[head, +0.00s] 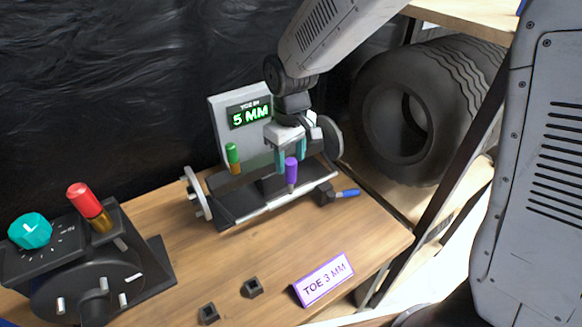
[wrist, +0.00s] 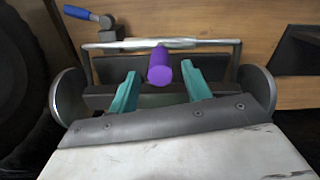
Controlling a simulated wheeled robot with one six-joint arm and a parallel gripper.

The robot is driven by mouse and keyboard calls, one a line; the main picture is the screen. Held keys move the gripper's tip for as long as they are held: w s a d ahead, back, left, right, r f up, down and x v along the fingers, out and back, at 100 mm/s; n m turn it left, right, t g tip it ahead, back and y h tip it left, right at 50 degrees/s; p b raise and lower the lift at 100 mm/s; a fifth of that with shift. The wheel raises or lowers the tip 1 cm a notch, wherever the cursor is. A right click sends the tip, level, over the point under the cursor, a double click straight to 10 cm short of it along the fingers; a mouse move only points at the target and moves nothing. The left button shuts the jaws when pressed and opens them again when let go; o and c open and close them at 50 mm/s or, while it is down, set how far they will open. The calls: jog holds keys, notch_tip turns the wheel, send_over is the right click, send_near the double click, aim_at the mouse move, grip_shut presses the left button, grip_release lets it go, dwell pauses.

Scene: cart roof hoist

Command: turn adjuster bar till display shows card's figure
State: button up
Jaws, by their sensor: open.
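The display (head: 250,114) on the grey panel reads "TOE IN 5 MM" in green. The purple-edged card (head: 324,279) at the front of the bench reads "TOE 3 MM". The rig has a metal bar (wrist: 160,43) running along its front, with an upright purple handle (head: 291,170) near its middle. In the wrist view the purple handle (wrist: 160,68) appears between my two teal fingers, with a gap on each side. My gripper (head: 290,156) is open over the rig, pointing down. I cannot tell whether the fingers reach down to the handle's height.
A green-topped handle (head: 233,158) stands left of my gripper on the rig. A blue-handled tool (head: 346,193) lies at the rig's right front. A device with a red handle (head: 84,200) and teal knob (head: 30,231) stands at left. Two dark blocks (head: 252,287) lie in front.

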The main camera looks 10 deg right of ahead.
aim_at(291, 168)
jog(key=shift+f, duration=1.8)
